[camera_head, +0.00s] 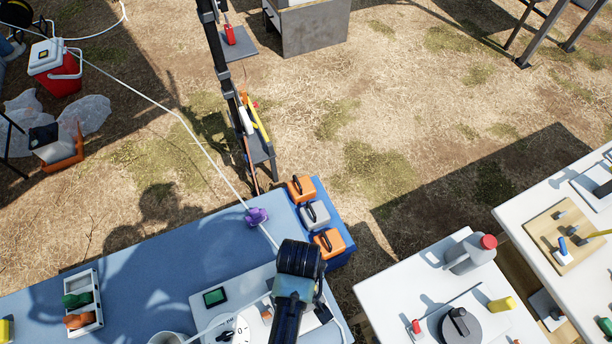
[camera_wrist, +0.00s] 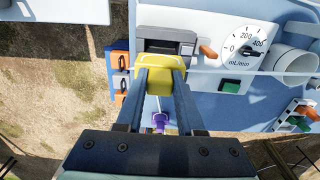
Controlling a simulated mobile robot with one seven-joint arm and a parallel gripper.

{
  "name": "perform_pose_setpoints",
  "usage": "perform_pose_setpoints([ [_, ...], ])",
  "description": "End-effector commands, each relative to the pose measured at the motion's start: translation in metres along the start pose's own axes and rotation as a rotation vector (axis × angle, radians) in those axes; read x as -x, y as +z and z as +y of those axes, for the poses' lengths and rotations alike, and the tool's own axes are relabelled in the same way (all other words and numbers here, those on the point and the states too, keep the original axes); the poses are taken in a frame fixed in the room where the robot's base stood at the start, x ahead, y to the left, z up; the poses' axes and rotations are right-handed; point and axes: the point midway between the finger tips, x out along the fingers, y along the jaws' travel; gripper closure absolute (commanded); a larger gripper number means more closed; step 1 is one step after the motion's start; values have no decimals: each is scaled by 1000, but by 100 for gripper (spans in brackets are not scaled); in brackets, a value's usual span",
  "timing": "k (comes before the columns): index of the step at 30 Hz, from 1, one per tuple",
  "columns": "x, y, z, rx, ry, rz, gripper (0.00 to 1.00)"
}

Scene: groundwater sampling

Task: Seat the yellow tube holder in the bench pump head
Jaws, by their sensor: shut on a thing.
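In the wrist view the yellow tube holder (camera_wrist: 160,70) is between the two fingertips of my gripper (camera_wrist: 161,82), which is shut on it. The bench pump head (camera_wrist: 186,48), a grey block with a dark opening, is just beyond the holder in that view. The holder overlaps its near edge in the picture; I cannot tell whether they touch. An orange lever (camera_wrist: 207,51) and a white mL/min dial (camera_wrist: 245,48) are to the right of the head. In the head view my arm hides the holder, the fingers and most of the pump head.
The white pump panel (camera_head: 205,299) is on the blue bench (camera_head: 150,262). A white rack (camera_head: 98,322) has green and orange holders. Orange and grey cases (camera_head: 314,215) line the bench's right end. A purple piece (camera_head: 257,216) is on the white line. A white table (camera_head: 390,290) is to the right.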

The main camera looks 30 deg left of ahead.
Motion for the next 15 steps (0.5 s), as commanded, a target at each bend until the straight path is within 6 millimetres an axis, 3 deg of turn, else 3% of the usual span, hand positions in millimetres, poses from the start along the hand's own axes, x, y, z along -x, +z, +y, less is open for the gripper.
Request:
perform_pose_setpoints([
  [13, 2, 3, 0, -2, -1, -1, 100],
  [15, -6, 3, 0, -2, -1, -1, 100],
])
